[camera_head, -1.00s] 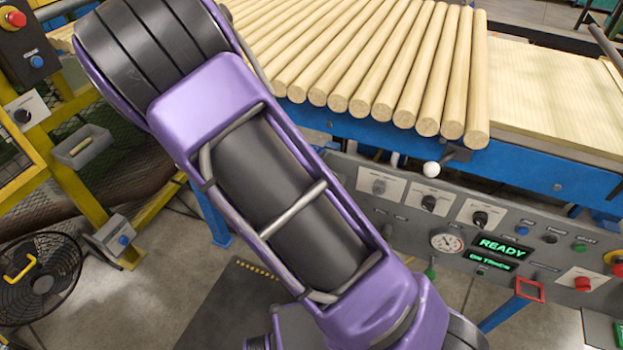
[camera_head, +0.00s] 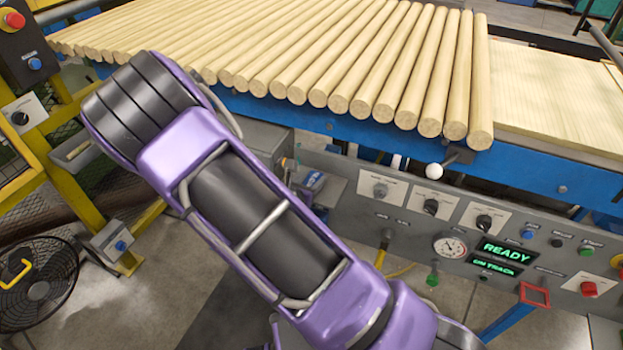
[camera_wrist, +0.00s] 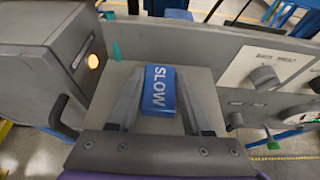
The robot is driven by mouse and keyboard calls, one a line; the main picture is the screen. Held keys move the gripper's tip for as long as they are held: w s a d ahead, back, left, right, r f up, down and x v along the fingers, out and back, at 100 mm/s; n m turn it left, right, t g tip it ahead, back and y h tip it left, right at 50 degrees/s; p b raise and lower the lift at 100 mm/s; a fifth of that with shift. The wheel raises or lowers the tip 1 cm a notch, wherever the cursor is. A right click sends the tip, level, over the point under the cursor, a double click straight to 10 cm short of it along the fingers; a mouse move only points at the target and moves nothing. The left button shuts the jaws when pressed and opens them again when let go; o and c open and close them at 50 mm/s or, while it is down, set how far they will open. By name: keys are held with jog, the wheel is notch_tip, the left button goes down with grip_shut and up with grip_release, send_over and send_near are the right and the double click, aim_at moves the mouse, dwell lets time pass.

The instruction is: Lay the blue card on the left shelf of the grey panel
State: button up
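The blue card (camera_wrist: 160,90), marked SLOW, lies face up on a flat grey shelf (camera_wrist: 205,88) in the wrist view. The shelf is between a grey box with a lit lamp and the panel face with knobs. My gripper (camera_wrist: 162,75) reaches over the shelf with one finger on each side of the card. Narrow gaps show between fingers and card along most of its length; contact at the far tips is hard to judge. In the head view the grey panel (camera_head: 400,222) is partly behind my arm, and my gripper is hidden.
The grey box (camera_wrist: 45,75) rises close on the left of the shelf. A row of knobs (camera_head: 431,206) is to the right. Wooden rods (camera_head: 385,65) lie on the blue-framed line above the panel. A fan (camera_head: 35,283) stands on the floor at left.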

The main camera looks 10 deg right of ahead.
jog(key=o, duration=0.4)
jog(key=shift+r, duration=0.3)
jog(key=p+v, duration=0.2)
jog(key=v, duration=1)
jog(key=shift+f, duration=0.2)
